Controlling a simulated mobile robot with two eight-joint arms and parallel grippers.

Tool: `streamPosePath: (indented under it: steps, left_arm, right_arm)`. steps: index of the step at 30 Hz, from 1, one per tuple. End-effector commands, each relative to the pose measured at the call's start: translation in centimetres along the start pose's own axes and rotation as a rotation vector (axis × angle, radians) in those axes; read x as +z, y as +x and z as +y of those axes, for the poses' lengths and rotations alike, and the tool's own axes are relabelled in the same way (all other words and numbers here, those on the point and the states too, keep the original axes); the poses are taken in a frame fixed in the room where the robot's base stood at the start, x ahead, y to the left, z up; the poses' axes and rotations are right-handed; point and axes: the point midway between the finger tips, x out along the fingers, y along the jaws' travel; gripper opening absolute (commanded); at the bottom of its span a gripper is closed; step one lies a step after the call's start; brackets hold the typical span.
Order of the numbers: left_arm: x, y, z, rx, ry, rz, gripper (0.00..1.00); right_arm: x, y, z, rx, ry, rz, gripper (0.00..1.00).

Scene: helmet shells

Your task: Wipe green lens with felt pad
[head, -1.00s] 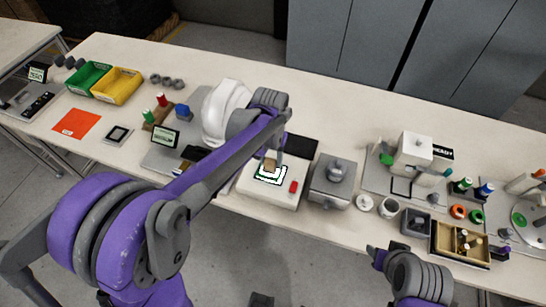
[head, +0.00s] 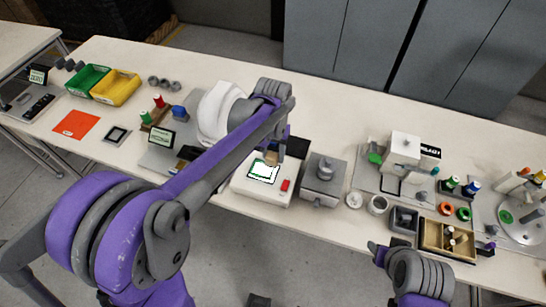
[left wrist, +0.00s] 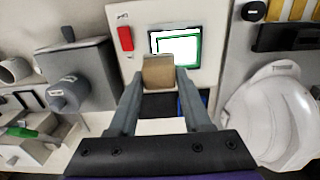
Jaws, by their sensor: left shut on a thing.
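The green lens (head: 263,171) shows as a bright white square with a green border, set in the top of a white box (head: 246,187). It also shows in the left wrist view (left wrist: 186,47). My left gripper (head: 274,152) is shut on the tan felt pad (left wrist: 158,74). The pad (head: 271,157) is at the lens's back right edge in the head view, and it hides the lens's lower left corner in the wrist view. I cannot tell whether it touches the lens. My right gripper (head: 377,252) is partly in view at the table's front edge; its jaws are unclear.
A red button (head: 285,185) is on the white box. A grey box with a knob (head: 323,180) stands just right of it. A white helmet shell (head: 216,112) stands behind my left arm. Small parts and a tan tray (head: 447,250) crowd the right side.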

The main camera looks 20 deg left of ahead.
Motion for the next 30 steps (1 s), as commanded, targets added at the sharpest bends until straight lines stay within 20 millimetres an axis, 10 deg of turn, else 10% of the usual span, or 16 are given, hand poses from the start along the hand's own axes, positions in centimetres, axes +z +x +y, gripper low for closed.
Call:
streamPosePath:
  steps: [12,30]
  left_arm:
    - [-1.0,-3.7,-0.1,0.000,0.000,0.002,0.00]
    - [-1.0,-3.7,-0.1,0.000,0.001,0.000,0.00]
  right_arm:
    - [-2.2,-1.8,0.0,0.000,0.000,0.020,0.50]
    - [-2.1,-1.8,0.0,0.000,0.000,0.020,0.50]
